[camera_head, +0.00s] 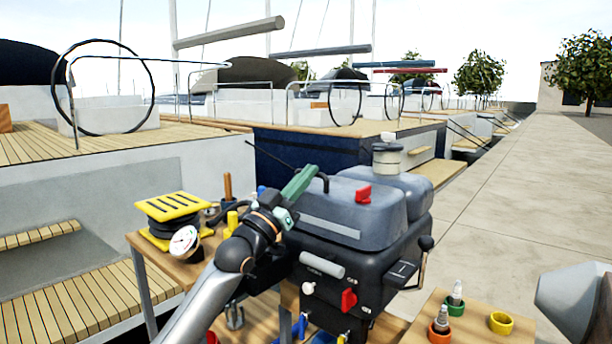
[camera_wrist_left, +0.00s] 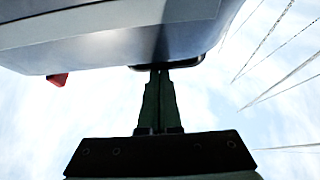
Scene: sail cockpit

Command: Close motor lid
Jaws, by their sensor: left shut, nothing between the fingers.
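The motor (camera_head: 345,268) has a black body and a blue-grey lid (camera_head: 350,207) with a black handle (camera_head: 323,178) and a red latch (camera_head: 364,194). The lid lies low over the body; whether it is fully seated I cannot tell. My left gripper (camera_head: 308,174), green, is shut and empty at the lid's left edge by the handle. In the left wrist view its closed fingers (camera_wrist_left: 160,80) point at a dark bar under the blue-grey lid (camera_wrist_left: 120,35). Whether they touch it I cannot tell. My right gripper is not in view.
A wooden bench left of the motor holds a yellow slatted block (camera_head: 173,206) and a white gauge (camera_head: 184,241). A front-right wooden board (camera_head: 470,325) holds coloured rings and small plugs. Moored boats stand behind; the pavement (camera_head: 530,190) at right is clear.

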